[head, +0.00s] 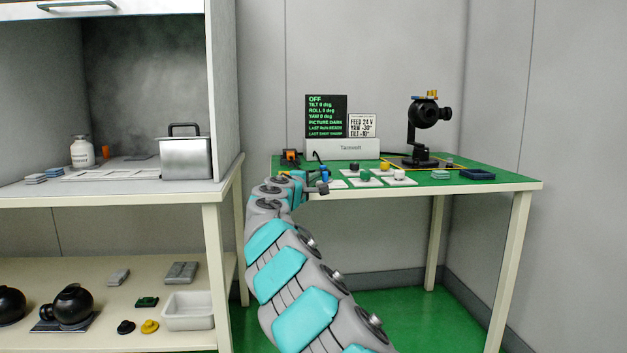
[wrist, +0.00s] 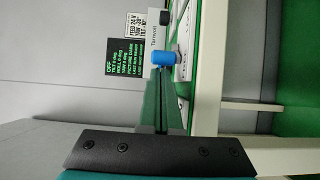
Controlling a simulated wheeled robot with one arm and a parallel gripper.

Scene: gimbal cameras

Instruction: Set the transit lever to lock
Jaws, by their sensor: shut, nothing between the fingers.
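A black gimbal camera (head: 428,112) stands on a base at the right of the green-topped table (head: 505,183). Small orange and yellow parts sit on top of it; I cannot tell if one is the transit lever. My gripper (head: 312,180) is at the table's front left, well left of the gimbal. In the wrist view my gripper (wrist: 164,76) is shut and empty. A blue knob (wrist: 163,58) shows just beyond the fingertips; I cannot tell if they touch it. The dark display panel (head: 326,116) reads OFF, with tilt, roll and yaw at 0 deg.
A dark blue tray (head: 478,174) lies front right. A cabinet with a metal container (head: 185,158) stands left.

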